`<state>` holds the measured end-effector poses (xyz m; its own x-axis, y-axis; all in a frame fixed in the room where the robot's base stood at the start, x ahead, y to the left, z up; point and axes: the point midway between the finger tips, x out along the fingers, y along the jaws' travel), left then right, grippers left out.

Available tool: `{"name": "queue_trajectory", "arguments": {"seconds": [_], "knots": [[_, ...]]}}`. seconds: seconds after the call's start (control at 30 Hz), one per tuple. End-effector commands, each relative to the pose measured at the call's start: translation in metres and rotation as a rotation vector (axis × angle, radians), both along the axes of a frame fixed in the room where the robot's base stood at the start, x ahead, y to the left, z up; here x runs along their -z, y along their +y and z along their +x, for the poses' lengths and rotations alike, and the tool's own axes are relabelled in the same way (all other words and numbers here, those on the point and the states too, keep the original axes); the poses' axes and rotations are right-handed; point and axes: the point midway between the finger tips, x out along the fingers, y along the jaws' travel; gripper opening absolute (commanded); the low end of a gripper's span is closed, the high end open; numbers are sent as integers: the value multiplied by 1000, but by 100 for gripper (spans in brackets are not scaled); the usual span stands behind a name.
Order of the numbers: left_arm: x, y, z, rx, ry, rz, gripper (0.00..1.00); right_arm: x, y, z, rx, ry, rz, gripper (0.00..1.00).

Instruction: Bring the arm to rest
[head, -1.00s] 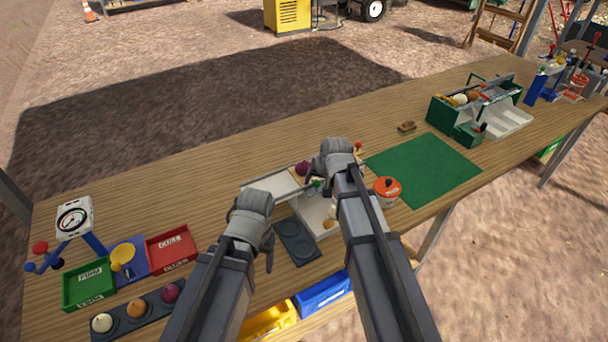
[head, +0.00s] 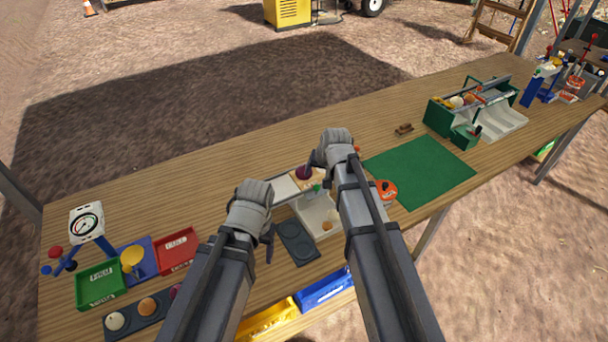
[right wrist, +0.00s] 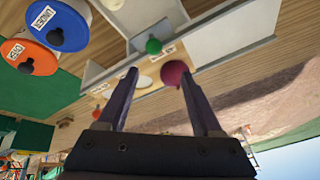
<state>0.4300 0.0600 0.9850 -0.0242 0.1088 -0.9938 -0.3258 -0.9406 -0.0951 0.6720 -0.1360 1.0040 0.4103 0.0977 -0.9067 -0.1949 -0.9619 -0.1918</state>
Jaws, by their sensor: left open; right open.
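My left gripper (head: 266,228) hangs over the wooden table, left of a white divided tray (head: 315,211) and above a dark plate with round recesses (head: 297,243). Its jaws are mostly hidden behind my own wrist. My right gripper (head: 318,174) is above the far part of the white tray, close to a dark red onion (head: 303,172). In the right wrist view its two fingers (right wrist: 158,76) stand apart with nothing held.
An orange-lidded can (head: 387,190) stands close right of my right arm, partly hidden. A green mat (head: 420,170) lies bare beyond it. A green toolbox (head: 440,116) stands far right. A gauge (head: 87,222), a green bin (head: 100,286) and a red bin (head: 177,249) sit left.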

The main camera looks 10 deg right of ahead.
Motion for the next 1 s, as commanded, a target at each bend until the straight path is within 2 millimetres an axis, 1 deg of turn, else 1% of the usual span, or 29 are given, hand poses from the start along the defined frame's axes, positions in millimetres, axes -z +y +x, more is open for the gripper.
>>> {"name": "queue_trajectory", "arguments": {"seconds": [0.37, 0.43, 0.47, 0.57, 0.6, 0.67, 0.7, 0.77, 0.8, 0.9, 1.0], "knots": [[1, 0, 0, 0, 0, 0, 67, 1, 0, 0, 0, 0, 0, 67], [1, 0, 0, 1, 0, 0, 67, 2, 3, -5, -10, 7, -4, 67], [1, 0, 0, 1, 0, 0, 67, 2, 6, -10, -21, 15, -10, 67], [1, 0, 0, 1, 0, 0, 67, 8, 27, -47, -103, 76, -52, 67], [1, 0, 0, 1, 0, 0, 67, 11, 37, -68, -148, 112, -77, 67], [1, 0, 0, 0, 0, 0, 67, 15, 50, -101, -224, 171, -118, 67], [1, 0, 0, 0, 0, 0, 67, 17, 57, -123, -273, 210, -146, 67], [1, 0, 0, 0, 0, 0, 67, 19, 65, -155, -343, 266, -187, 67], [1, 0, 0, 0, 0, 0, 67, 20, 69, -173, -385, 299, -215, 67], [1, 0, 0, 1, 0, 0, 67, 21, 73, -211, -469, 371, -268, 67], [1, 0, 0, 1, 0, 0, 67, 20, 75, -234, -522, 417, -301, 67]]}}
